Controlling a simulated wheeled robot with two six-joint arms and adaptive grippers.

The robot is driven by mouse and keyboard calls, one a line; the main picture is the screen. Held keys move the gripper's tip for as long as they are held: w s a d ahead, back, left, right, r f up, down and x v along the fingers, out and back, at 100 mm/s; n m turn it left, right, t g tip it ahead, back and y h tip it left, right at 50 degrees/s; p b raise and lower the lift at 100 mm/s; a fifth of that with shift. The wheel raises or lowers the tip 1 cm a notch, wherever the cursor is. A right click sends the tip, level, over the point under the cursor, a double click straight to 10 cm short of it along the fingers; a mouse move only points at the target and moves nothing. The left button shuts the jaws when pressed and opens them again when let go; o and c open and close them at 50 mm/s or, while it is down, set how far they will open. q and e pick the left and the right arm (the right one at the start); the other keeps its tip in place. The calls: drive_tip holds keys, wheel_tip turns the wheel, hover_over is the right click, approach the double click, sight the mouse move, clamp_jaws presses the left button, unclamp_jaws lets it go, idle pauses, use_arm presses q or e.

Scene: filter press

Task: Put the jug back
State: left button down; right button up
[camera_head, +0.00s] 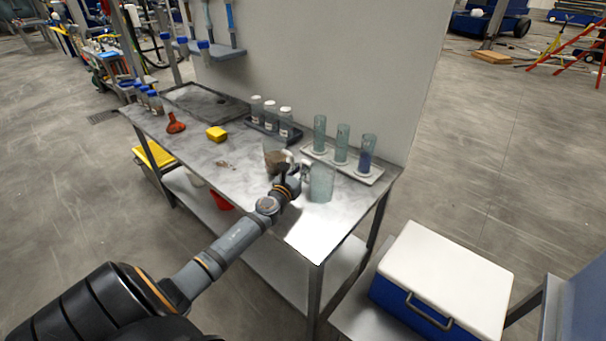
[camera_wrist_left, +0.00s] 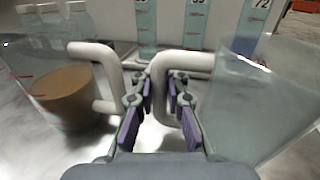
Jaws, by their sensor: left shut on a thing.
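A clear jug (camera_head: 321,186) with a white handle stands at or just over the table's near right part; I cannot tell whether its base touches. It fills the right side of the left wrist view (camera_wrist_left: 255,100). My left gripper (camera_head: 293,172) is shut on its handle (camera_wrist_left: 160,88), which runs between the fingers (camera_wrist_left: 158,100). A second jug (camera_head: 272,150) with brown contents (camera_wrist_left: 68,98) stands just left of the gripper. Its white handle (camera_wrist_left: 105,80) is close beside the left finger, outside the grip. My right gripper is not in view.
The metal table (camera_head: 240,185) holds a tray of measuring cylinders (camera_head: 343,143) behind the jugs, white-capped bottles (camera_head: 270,118), a yellow block (camera_head: 216,133) and a red item (camera_head: 175,122). A blue-and-white cooler (camera_head: 445,275) stands right. The table's front middle is mostly clear.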

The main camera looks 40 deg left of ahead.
use_arm(q)
drive_tip(key=shift+r, duration=0.15)
drive_tip(key=shift+s, duration=0.1)
drive_tip(key=c, duration=1.4)
unclamp_jaws()
drive_tip(key=shift+f, duration=0.2)
drive_tip(key=shift+o, duration=0.2)
